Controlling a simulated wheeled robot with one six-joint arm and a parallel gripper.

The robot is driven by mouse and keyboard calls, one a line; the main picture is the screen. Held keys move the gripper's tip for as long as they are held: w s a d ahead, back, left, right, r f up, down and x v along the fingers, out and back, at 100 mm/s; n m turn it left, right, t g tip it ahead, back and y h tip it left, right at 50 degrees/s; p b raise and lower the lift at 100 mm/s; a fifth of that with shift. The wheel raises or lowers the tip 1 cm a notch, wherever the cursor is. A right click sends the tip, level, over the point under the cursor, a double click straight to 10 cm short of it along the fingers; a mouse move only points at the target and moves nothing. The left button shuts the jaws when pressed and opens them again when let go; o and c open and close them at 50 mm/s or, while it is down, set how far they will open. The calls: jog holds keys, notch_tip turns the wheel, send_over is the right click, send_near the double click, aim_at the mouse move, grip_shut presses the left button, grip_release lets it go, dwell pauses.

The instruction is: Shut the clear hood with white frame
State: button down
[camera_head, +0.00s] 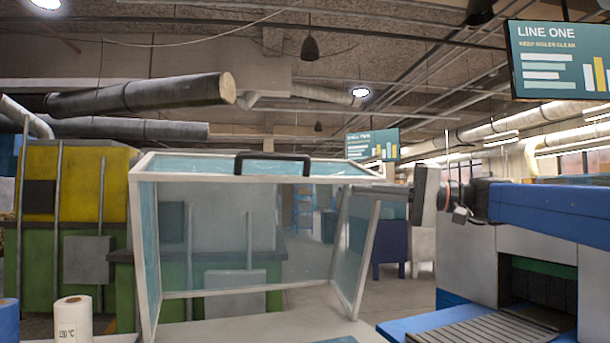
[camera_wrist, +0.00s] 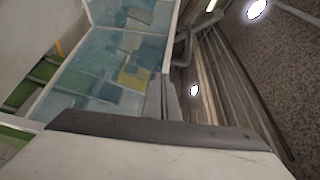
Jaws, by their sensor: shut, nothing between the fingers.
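The clear hood with white frame (camera_head: 145,255) stands in the middle of the head view, with bluish see-through panes. A black bar handle (camera_head: 272,158) sits on its near top edge. The hood looks raised, but its lower front edge is hard to make out, so I cannot tell how far open it is. My gripper (camera_head: 370,191) reaches in from the right at the hood's upper right side, shut and empty. I cannot tell whether it touches the frame. In the wrist view the shut fingers (camera_wrist: 163,98) point towards the hood's panes (camera_wrist: 105,65).
A pale surface (camera_head: 285,328) lies under the hood. A white roll (camera_head: 73,318) stands at lower left. A grey and blue machine with a roller bed (camera_head: 490,328) is at lower right. Yellow and green cabinets (camera_head: 92,190) stand behind at left.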

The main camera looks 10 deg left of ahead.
aim_at(318, 179)
jog(key=shift+n+g+y, duration=0.3)
jog(key=shift+g+y, duration=0.2)
jog(key=a+r, duration=0.1)
jog(key=a, duration=0.2)
jog(key=a+r, duration=0.2)
jog(key=a, duration=0.2)
jog(key=a+r, duration=0.1)
jog(key=a, duration=0.3)
jog(key=shift+w+r, duration=0.4)
